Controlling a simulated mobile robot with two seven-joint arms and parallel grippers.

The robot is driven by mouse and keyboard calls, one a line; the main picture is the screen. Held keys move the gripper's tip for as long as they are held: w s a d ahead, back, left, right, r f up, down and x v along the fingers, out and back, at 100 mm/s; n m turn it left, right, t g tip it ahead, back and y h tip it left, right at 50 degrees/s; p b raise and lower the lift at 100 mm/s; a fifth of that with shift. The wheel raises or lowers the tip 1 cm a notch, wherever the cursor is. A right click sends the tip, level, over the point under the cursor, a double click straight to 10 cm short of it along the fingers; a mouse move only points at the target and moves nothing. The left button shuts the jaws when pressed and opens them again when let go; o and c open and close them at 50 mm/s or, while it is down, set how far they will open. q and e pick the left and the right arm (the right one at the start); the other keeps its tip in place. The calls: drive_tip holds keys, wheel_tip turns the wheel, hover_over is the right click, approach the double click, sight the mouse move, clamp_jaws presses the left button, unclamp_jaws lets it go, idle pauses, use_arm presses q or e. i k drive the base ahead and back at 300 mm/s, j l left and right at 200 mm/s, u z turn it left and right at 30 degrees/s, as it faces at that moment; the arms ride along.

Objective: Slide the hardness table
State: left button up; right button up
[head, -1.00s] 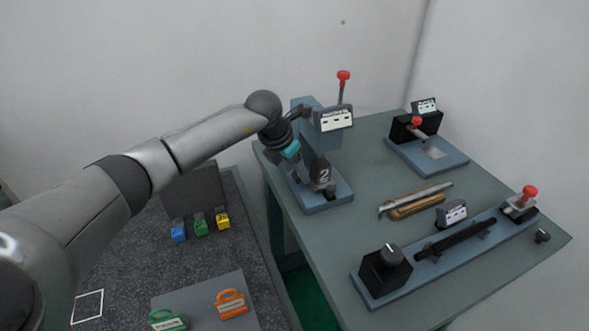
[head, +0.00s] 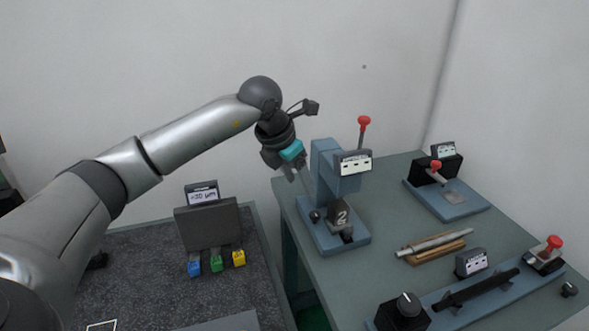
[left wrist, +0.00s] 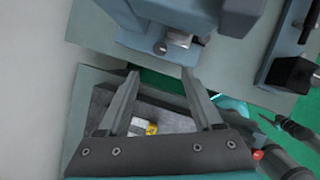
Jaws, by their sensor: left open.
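The blue bench device with a column (head: 325,165), a display and a red-knobbed lever (head: 364,122) stands at the left of the grey-green table; I take it as the hardness tester. My right gripper is out of view.
A second lever device (head: 448,198), a silver rod on a wooden holder (head: 432,248) and a long blue rail fixture (head: 470,295) occupy the table. A speckled bench (head: 140,270) with a grey panel (head: 207,225) and coloured tags is at left. A gap separates the two.

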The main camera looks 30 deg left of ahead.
sight(345, 231)
drive_tip(key=k+l, duration=1.1)
drive_tip(key=k, duration=0.2)
